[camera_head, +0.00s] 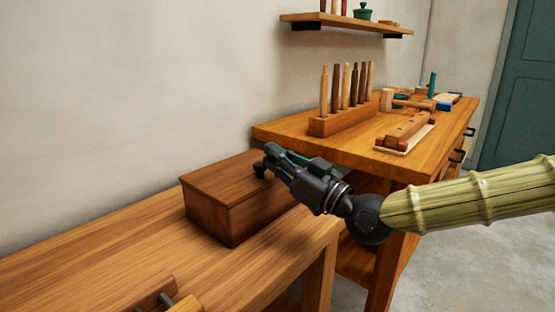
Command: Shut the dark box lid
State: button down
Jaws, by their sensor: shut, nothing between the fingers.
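The dark brown wooden box (215,208) stands on the lower wooden bench against the wall. Its lid (222,178) lies flat on top and looks closed, with a thin seam along the front side. My gripper (260,169) is shut and empty, over the right part of the lid. Its fingertips are at or just above the lid surface; I cannot tell if they touch. My gripper and wrist hide the box's right end.
The lower bench (110,257) has free room left of the box; a wooden vise-like piece (150,298) sits at its front. A higher workbench (350,155) behind holds a rack of handles (340,122) and several tools. A shelf (345,24) hangs above.

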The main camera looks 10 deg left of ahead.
jog(key=shift+f, duration=0.35)
